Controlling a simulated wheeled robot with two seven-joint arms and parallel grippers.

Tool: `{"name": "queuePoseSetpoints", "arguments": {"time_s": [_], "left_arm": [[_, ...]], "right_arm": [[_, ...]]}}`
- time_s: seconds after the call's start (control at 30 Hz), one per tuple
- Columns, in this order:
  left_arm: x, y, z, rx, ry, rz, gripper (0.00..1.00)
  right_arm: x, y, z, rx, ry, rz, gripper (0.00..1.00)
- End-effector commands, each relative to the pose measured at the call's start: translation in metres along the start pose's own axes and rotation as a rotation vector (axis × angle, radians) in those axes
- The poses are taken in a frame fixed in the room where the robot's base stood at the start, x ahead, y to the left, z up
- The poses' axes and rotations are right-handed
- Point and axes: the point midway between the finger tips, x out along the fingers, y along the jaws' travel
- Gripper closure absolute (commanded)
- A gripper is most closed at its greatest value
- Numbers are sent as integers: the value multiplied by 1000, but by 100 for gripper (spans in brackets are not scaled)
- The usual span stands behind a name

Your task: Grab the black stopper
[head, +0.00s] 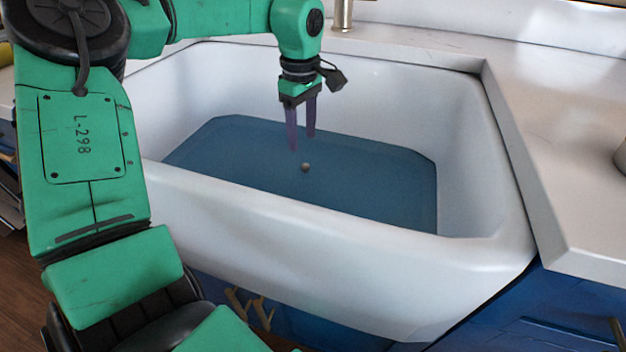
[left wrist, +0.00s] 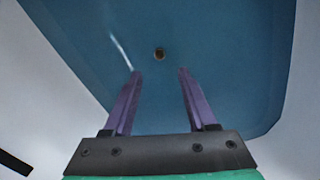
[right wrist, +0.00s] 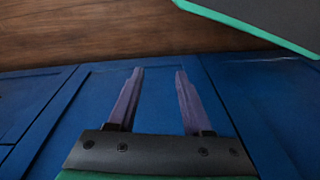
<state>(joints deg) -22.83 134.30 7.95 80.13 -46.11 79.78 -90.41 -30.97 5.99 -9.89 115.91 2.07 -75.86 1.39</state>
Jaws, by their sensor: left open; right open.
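My left gripper (head: 301,143) points down over the white sink (head: 330,232), open and empty, its purple fingers apart. It also shows in the left wrist view (left wrist: 160,71). Just beyond its fingertips is a small round thing (head: 305,167) on the blue surface (head: 390,180) in the sink, which looks like water. In the left wrist view this round thing (left wrist: 159,54) is brownish with a darker middle; I cannot tell whether it is the stopper or a drain. I make out no clearly black stopper. My right gripper (right wrist: 158,71) is open and empty in front of blue cabinet fronts.
The sink's walls rise around the left gripper. A pale countertop (head: 560,150) runs along the right and back. A metal tap base (head: 342,15) stands behind the sink. Wooden floor (right wrist: 90,30) shows beyond the blue cabinet (right wrist: 160,100).

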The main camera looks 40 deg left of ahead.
Motion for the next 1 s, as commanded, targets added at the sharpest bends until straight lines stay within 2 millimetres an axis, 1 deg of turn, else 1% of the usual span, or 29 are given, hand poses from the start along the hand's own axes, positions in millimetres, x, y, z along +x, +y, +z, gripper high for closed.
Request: {"name": "queuePoseSetpoints", "arguments": {"time_s": [0.03,0.1,0.27,0.4,0.47,0.53,0.73,0.77,0.8,0.87,0.9,1.0], "left_arm": [[18,-1,0,1,-1,-3,43],[32,0,0,0,-1,-2,43],[51,-1,1,-2,-1,-1,43],[80,-3,4,-1,-2,-2,43],[89,-2,4,-1,-2,-3,43],[95,-2,4,-1,-2,0,43],[94,-2,4,-2,-3,1,43],[94,-2,4,-2,-3,1,54],[94,-2,4,-2,-3,1,69],[94,-2,4,-2,-3,1,92],[94,-2,4,-2,-3,1,100],[94,-2,4,-2,-3,2,100]], "right_arm": [[-4,-1,-1,-2,5,-3,50],[-14,-2,-3,-5,6,-6,50],[-28,-4,-4,-9,10,-11,50],[-46,-7,-5,-14,18,-18,50],[-53,-7,-5,-16,18,-19,50],[-58,-8,-4,-17,18,-21,50],[-60,-8,-4,-18,17,-21,50],[-60,-8,-4,-18,17,-21,50],[-60,-8,-4,-18,17,-21,50],[-60,-8,-4,-18,17,-21,50],[-60,-8,-4,-18,17,-20,50],[-60,-8,-4,-18,17,-20,50]]}}
